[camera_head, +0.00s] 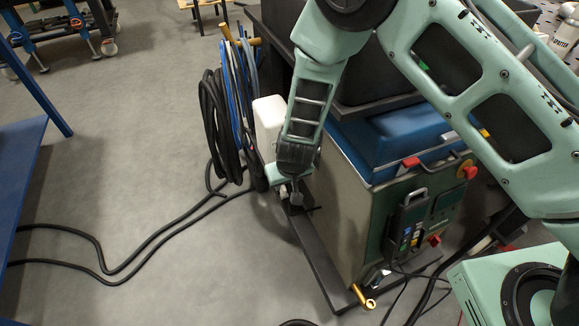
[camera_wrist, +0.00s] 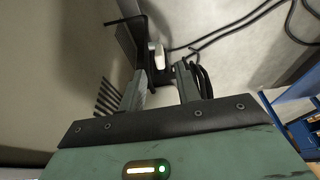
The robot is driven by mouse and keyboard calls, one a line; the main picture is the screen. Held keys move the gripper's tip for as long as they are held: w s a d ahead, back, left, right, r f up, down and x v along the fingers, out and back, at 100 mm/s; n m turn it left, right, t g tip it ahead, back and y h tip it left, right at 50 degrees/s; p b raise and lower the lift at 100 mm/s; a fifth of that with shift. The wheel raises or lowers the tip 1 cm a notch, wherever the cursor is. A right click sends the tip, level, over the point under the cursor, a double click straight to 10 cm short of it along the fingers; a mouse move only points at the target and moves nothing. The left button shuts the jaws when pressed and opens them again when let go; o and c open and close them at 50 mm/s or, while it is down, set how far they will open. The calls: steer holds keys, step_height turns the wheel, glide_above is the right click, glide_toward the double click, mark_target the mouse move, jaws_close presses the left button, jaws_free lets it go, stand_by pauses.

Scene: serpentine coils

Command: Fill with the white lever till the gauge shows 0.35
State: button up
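In the wrist view a small white piece (camera_wrist: 153,58), which looks like the white lever, sits by a dark bracket (camera_wrist: 130,35) just beyond my fingertips. My gripper (camera_wrist: 162,75) is open, with a gap between its two fingers. The white piece is near the left finger; I cannot tell whether they touch. In the head view my gripper (camera_head: 290,195) points down beside the left side of a grey-green machine (camera_head: 345,215). The lever is not clear there, being small and partly behind my gripper. No gauge reading can be made out in either view.
A blue lid (camera_head: 390,140) and a front control panel (camera_head: 420,215) belong to the machine. A white container (camera_head: 268,115) and hanging black and blue hoses (camera_head: 222,120) are close to my wrist. Black cables (camera_head: 110,265) cross the floor at left. A brass fitting (camera_head: 363,297) sits low in front.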

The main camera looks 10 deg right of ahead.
steer(key=a+p+v, duration=0.1)
steer(key=v, duration=0.9)
steer(key=shift+d+r, duration=0.2)
steer(key=shift+d, duration=0.3)
steer(key=shift+s, duration=0.15)
steer(key=s+r+n+g+y+p, duration=0.2)
steer(key=s+r+g, duration=0.1)
steer(key=s+r, duration=1.2)
steer(key=s+d+r+n+h+p, duration=0.1)
steer(key=s+d+r+n+h, duration=0.1)
steer(key=s+d+r, duration=0.6)
steer(key=shift+s+d+r, duration=0.15)
steer(key=shift+s+r, duration=0.05)
steer(key=shift+r, duration=0.2)
steer(key=shift+s, duration=0.1)
